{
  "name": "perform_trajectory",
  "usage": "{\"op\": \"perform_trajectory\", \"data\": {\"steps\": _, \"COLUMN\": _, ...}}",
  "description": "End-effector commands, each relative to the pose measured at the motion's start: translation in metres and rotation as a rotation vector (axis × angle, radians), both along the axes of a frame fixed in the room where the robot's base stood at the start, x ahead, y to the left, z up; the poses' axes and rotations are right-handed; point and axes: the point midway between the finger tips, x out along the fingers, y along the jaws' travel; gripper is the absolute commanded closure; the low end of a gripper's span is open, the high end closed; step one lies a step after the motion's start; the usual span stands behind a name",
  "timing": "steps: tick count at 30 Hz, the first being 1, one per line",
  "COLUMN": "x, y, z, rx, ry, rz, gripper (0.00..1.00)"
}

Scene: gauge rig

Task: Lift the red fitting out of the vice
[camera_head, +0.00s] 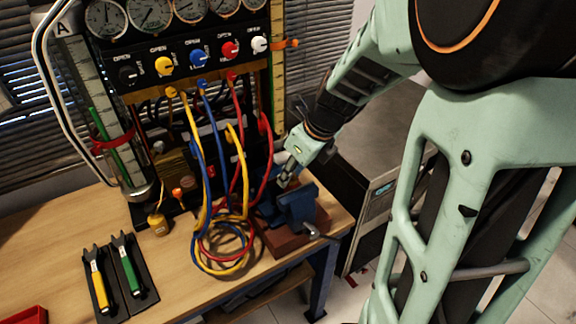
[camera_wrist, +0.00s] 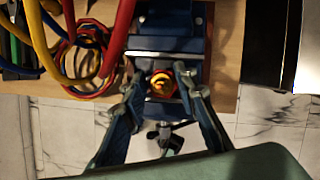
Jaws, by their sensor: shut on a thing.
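The blue vice (camera_head: 297,208) stands on a reddish-brown block at the right end of the bench; in the wrist view its blue body (camera_wrist: 172,42) and pale jaw edge show from above. The red fitting (camera_wrist: 161,85), a red ring with a yellow, brass-like middle, appears between the vice jaws in the wrist view. My gripper (camera_wrist: 156,79) is shut on it, one finger on each side. Whether the fitting still rests in the vice cannot be told from this angle. In the head view my gripper (camera_head: 286,181) is at the vice, and the fitting is hidden.
Red, blue and yellow hoses (camera_head: 225,245) hang from the gauge panel (camera_head: 195,62) and coil on the bench close left of the vice. Two tools with yellow and green handles lie on black holders (camera_head: 143,290). A dark cabinet (camera_head: 372,190) stands right of the bench.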

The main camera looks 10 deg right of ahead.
Motion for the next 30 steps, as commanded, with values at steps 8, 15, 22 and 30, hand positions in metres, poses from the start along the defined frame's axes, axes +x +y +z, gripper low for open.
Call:
{"op": "perform_trajectory", "data": {"steps": 8, "x": 0.0034, "y": 0.001, "z": 0.0026, "rx": 0.0, "ry": -0.001, "rz": 0.0, "gripper": 1.0}}
{"op": "perform_trajectory", "data": {"steps": 15, "x": 0.0065, "y": 0.0021, "z": 0.0036, "rx": 0.001, "ry": -0.001, "rz": 0.0, "gripper": 1.0}}
{"op": "perform_trajectory", "data": {"steps": 22, "x": 0.0085, "y": 0.0027, "z": 0.0038, "rx": 0.0, "ry": -0.002, "rz": 0.001, "gripper": 1.0}}
{"op": "perform_trajectory", "data": {"steps": 30, "x": 0.0083, "y": 0.0025, "z": 0.0042, "rx": 0.0, "ry": -0.001, "rz": 0.0, "gripper": 1.0}}
